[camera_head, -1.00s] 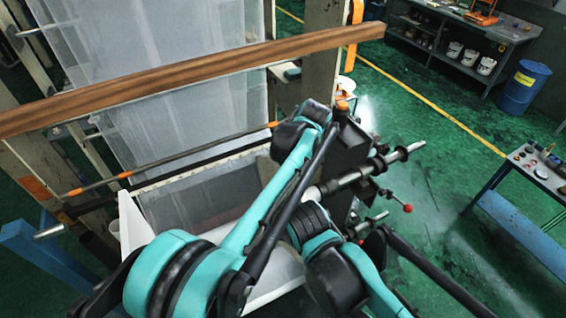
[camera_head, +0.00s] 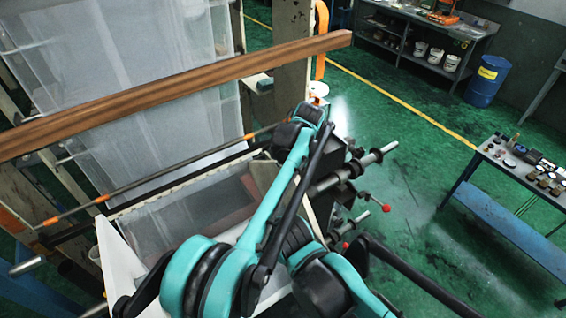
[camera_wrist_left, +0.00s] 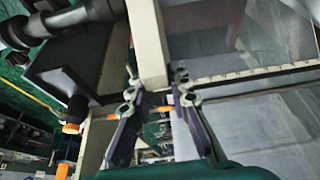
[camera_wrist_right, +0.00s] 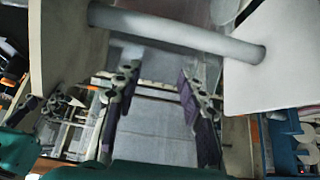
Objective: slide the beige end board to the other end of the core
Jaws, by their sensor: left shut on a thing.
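The beige end board (camera_head: 263,174) is in the middle of the head view, partly behind my left arm. In the left wrist view my left gripper (camera_wrist_left: 156,92) is shut on the edge of the beige board (camera_wrist_left: 147,45), one finger on each side. The right wrist view shows the grey core (camera_wrist_right: 180,36) running between the beige board (camera_wrist_right: 62,50) at left and a white end board (camera_wrist_right: 272,65) at right. The white board also shows at lower left in the head view (camera_head: 118,262). My right gripper (camera_wrist_right: 157,92) is open and empty near the core; the head view hides it.
A wooden beam (camera_head: 180,93) crosses the head view in front of a translucent film sheet (camera_head: 130,70). A thin rod (camera_head: 170,180) runs below it. Metal shafts with red knobs (camera_head: 386,208) stick out at right. A bench (camera_head: 530,175) and blue drum (camera_head: 488,80) stand farther off.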

